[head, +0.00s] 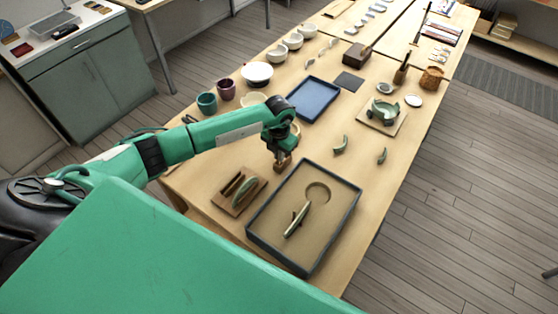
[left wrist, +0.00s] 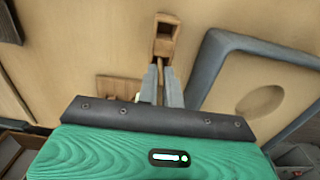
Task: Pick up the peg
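A small brown wooden block-like piece (left wrist: 165,38) with a dark notch lies just beyond my left gripper's fingertips in the left wrist view. A thin wooden strip, perhaps the peg (left wrist: 160,72), shows in the narrow gap between the two grey fingers. My left gripper (left wrist: 161,72) points down at it; I cannot tell whether the fingers touch it. In the head view my left gripper (head: 281,160) is low over the table, with the brown wooden piece (head: 282,167) under it, partly hidden. My right gripper is not in view.
A dark-rimmed tray (head: 335,239) holding a pale green piece stands in front on the table. A wooden rack (head: 224,201) with a green shard lies to its left. A blue tray (head: 300,112), cups and bowls are behind.

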